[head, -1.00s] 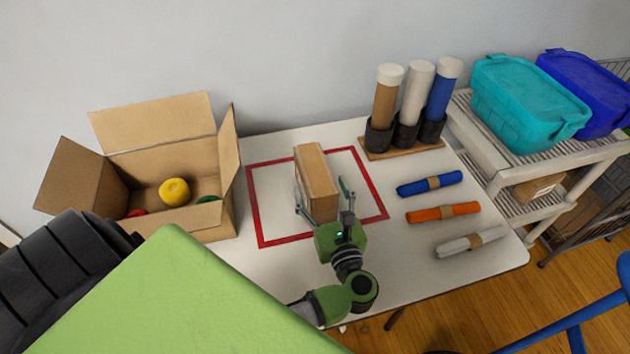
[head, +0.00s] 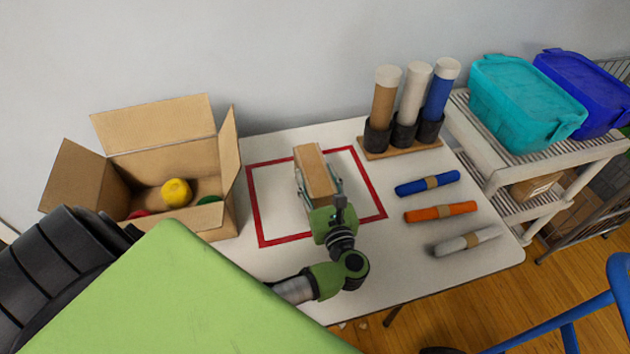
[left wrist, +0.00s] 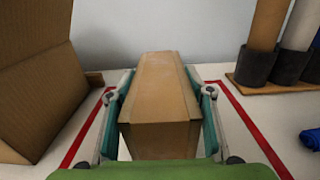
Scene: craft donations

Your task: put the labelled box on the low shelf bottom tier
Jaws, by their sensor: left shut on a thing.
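A closed brown cardboard box (head: 314,170) stands inside the red taped square on the white table. My left gripper (head: 320,188) is shut on this box, with one finger on each side. In the left wrist view the box (left wrist: 163,88) sits between the two fingers; no label shows on the faces I see. The low shelf (head: 483,150) is the white slatted rack at the right. Its lower tier (head: 507,207) holds another small brown box (head: 535,188). My right gripper is not in view.
An open carton (head: 190,226) with a yellow ball (head: 176,192) stands left of the square. Paper tubes in a holder (head: 402,147) stand at the back, and several rolls (head: 440,211) lie at the right. Teal (head: 520,105) and blue (head: 580,95) bins fill the rack's top.

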